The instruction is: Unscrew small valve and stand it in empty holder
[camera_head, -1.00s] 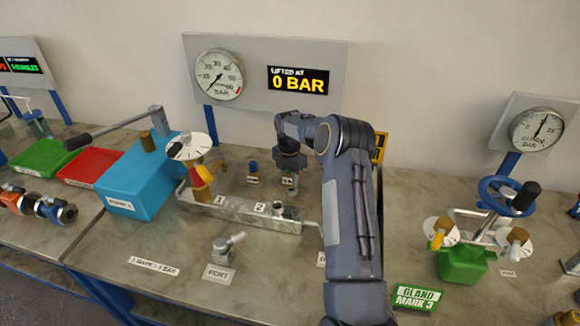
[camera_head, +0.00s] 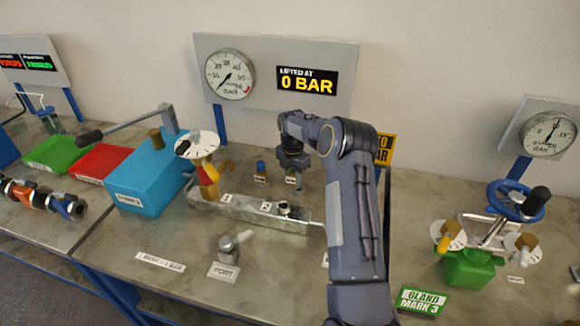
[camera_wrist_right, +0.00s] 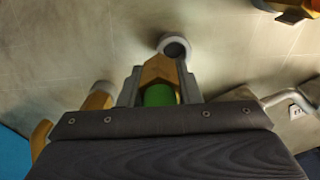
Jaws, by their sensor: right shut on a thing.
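My right gripper (camera_head: 292,163) is low at the back of the bench, pointing down just above a small labelled spot right of a blue-topped part (camera_head: 261,167). In the right wrist view, its jaws (camera_wrist_right: 160,90) are shut on a small brass valve (camera_wrist_right: 160,68) with a green band. The jaws hide part of the valve. A grey ring with a dark hole (camera_wrist_right: 174,46) shows beside the valve's end; I cannot tell whether it is the empty holder. My left gripper is not in view.
A metal manifold (camera_head: 250,208) lies in front, with a tall brass, red and yellow valve (camera_head: 208,180) at its left end. A blue box (camera_head: 150,178) with a lever stands left. A gauge panel (camera_head: 280,75) stands behind. A grey port fitting (camera_head: 230,243) stands in front.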

